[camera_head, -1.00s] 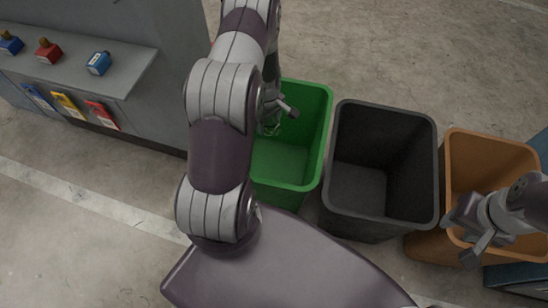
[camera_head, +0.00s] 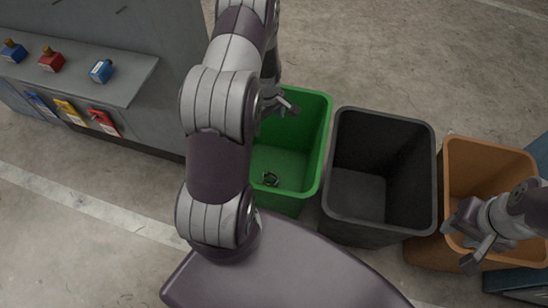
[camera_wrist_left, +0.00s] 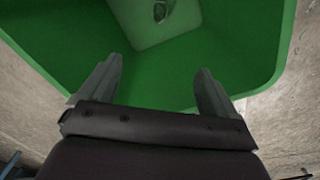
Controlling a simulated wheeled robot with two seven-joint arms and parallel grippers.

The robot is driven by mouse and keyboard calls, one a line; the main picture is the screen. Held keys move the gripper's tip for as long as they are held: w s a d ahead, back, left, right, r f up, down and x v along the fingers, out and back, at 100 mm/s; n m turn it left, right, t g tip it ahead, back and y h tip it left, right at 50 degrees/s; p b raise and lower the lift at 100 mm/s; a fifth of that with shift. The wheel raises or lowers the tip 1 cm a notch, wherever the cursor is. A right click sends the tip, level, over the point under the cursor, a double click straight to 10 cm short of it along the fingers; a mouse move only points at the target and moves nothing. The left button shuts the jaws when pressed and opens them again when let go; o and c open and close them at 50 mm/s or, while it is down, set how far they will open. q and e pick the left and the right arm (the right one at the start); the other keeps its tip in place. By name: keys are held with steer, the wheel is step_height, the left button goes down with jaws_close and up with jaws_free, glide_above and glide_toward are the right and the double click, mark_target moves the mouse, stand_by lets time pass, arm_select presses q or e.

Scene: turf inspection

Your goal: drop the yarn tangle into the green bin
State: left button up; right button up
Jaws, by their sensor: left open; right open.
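The green bin (camera_head: 318,150) stands left of the black bin in the head view, and its wall fills much of the left wrist view (camera_wrist_left: 240,60). The yarn tangle (camera_head: 270,179) is a small dark loop lying on the floor of the green bin; it also shows in the left wrist view (camera_wrist_left: 160,11). My left gripper (camera_head: 284,104) is above the green bin, open and empty, apart from the tangle; its two spread fingers show in the left wrist view (camera_wrist_left: 155,85). My right gripper (camera_head: 468,240) is open and empty over the orange bin.
A black bin (camera_head: 431,170) and an orange bin (camera_head: 530,168) stand right of the green bin.

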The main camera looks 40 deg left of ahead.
arm_select(q)
step_height(320, 180, up, 7)
steer(key=p, duration=0.1)
stand_by(0.5)
